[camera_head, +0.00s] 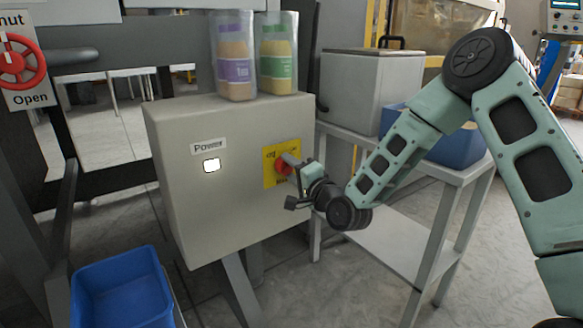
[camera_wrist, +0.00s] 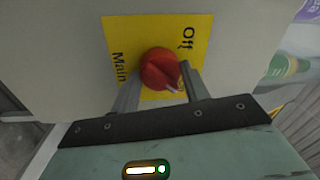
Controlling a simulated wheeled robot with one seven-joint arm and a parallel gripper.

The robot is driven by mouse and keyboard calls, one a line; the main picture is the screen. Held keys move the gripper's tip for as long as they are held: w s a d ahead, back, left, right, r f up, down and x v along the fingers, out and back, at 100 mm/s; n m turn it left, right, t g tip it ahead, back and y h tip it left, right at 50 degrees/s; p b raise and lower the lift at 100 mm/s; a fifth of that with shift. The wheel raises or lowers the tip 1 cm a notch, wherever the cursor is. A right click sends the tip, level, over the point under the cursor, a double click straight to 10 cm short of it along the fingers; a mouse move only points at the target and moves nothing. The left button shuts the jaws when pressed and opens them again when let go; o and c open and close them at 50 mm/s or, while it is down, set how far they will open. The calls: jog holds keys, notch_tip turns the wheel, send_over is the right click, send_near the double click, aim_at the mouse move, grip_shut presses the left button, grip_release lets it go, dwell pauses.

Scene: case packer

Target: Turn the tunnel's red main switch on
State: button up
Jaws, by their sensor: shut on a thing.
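The red main switch (camera_wrist: 158,66) is a round knob on a yellow plate (camera_wrist: 125,35) marked "Off" and "Main". A white mark on the knob points to the lower right in the wrist view, away from the "Off" label. The switch also shows in the head view (camera_head: 283,167), on the front of the grey cabinet (camera_head: 215,235), partly covered by my gripper. My gripper (camera_wrist: 161,84) is shut on the knob, one finger on each side of it. The lower part of the plate is hidden behind my gripper.
A "Power" label sits above a white, bright lamp (camera_head: 211,165) on the cabinet. Two bottles (camera_head: 235,70) (camera_head: 278,65) stand on the cabinet. A blue bin (camera_head: 120,290) is at the lower left. A table (camera_head: 400,245) with a grey box (camera_head: 365,95) and blue crate (camera_head: 455,148) stands at the right.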

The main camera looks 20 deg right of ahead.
jog(key=shift+m, duration=0.3)
jog(key=o, duration=1)
jog(key=p+v, duration=0.8)
jog(key=v, duration=0.9)
jog(key=shift+s+d, duration=0.1)
jog(key=shift+s, duration=0.1)
